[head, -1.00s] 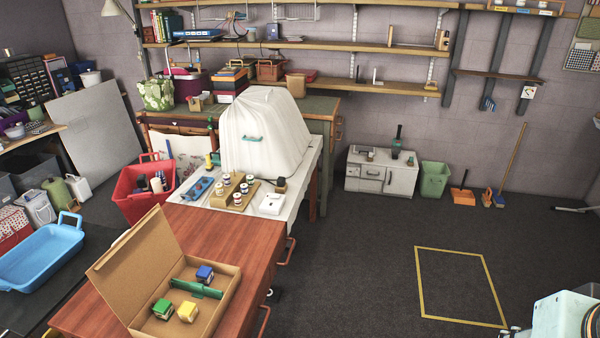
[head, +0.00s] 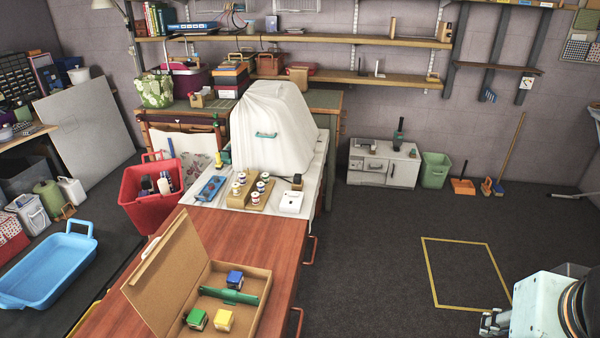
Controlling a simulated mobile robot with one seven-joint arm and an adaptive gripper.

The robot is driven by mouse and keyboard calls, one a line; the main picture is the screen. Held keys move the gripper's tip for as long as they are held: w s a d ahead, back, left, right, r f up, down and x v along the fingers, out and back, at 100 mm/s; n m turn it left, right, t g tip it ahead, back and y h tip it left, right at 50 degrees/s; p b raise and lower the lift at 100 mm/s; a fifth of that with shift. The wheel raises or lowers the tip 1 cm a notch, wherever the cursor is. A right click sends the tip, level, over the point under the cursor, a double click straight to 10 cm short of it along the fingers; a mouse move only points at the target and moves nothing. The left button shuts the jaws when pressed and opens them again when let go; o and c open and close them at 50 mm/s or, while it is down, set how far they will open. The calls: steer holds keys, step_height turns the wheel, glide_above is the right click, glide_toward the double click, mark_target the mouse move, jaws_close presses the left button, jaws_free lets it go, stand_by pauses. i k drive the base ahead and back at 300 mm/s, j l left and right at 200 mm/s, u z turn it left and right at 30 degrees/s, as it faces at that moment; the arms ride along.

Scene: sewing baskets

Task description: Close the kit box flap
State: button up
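The kit box (head: 259,271) is a shallow brown cardboard box on the near end of the reddish wooden table. Its flap (head: 166,273) stands open, tilted up and back along the left side. Inside lie a blue block (head: 234,279), a green block (head: 197,319), a yellow block (head: 223,320) and a flat green piece (head: 230,295). My gripper (head: 487,324) shows partly at the lower right, well apart from the box over the floor side. It is too small and cut off to tell whether its fingers are open.
The wooden table (head: 250,236) is clear behind the box. Beyond it a white cloth-covered shape (head: 270,110) stands near spools on a wooden rack (head: 246,202). A blue tray (head: 50,268) and red bin (head: 152,205) are at left. The floor right of the table is open around a yellow outline (head: 465,272).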

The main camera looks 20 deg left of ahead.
mark_target(170, 268)
steer(key=k+j, duration=0.1)
steer(key=j, duration=0.5)
steer(key=k+j, duration=0.1)
steer(key=j, duration=0.5)
steer(key=k+j, duration=0.1)
steer(key=j, duration=0.55)
steer(key=k+j, duration=0.1)
steer(key=j, duration=0.5)
steer(key=k+j, duration=0.1)
steer(key=j, duration=0.5)
